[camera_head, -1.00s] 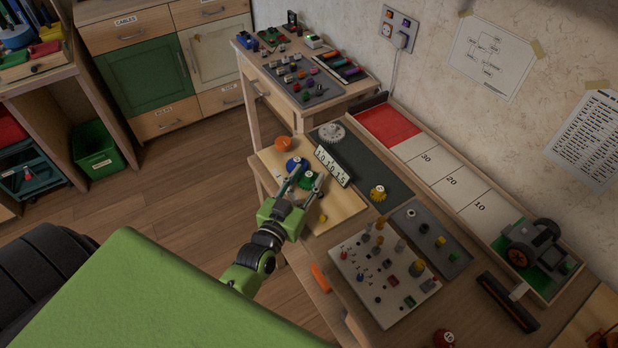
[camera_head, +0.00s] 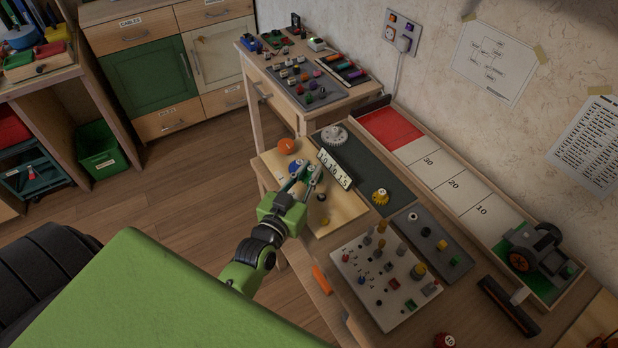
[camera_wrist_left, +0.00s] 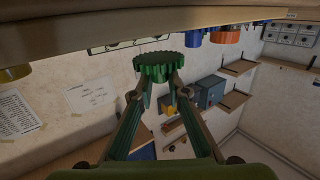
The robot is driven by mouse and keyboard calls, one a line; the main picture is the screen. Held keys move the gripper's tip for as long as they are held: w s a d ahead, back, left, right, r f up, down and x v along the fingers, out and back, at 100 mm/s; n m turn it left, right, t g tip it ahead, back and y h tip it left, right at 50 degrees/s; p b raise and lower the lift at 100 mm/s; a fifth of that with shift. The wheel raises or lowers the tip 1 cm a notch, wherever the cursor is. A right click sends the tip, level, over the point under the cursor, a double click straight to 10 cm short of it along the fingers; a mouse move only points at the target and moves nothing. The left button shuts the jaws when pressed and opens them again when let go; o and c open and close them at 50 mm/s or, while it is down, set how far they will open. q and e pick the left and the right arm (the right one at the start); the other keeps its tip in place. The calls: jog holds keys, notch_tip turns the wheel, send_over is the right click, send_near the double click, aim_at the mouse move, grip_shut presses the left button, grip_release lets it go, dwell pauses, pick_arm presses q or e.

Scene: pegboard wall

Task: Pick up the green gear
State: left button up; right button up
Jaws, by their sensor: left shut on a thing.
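The green gear (camera_wrist_left: 154,67) is toothed and sits between the fingertips of my left gripper (camera_wrist_left: 160,85) in the left wrist view. The fingers close on it from both sides. In the head view my left gripper (camera_head: 306,180) is over the light wooden board (camera_head: 341,209), beside the number strip. Its fingers largely hide the green gear there. A blue gear (camera_head: 294,165) and an orange gear (camera_head: 286,146) are on the far part of the board. My right gripper is not in view.
The white number strip (camera_head: 335,169) stands close to the right of my left gripper. A grey gear (camera_head: 334,136) and a yellow gear (camera_head: 381,196) are on the dark mat (camera_head: 366,172). A pale peg plate (camera_head: 385,279) lies nearer.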

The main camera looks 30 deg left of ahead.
pick_arm(q)
jog(key=s+d+r, duration=0.2)
jog(key=s+r, duration=0.7)
jog(key=s, duration=0.4)
jog(key=s+d+r+h, duration=0.1)
jog(key=s+d+r, duration=0.2)
jog(key=d, duration=0.2)
jog(key=shift+s+d+m, duration=0.3)
jog(key=shift+f, duration=0.1)
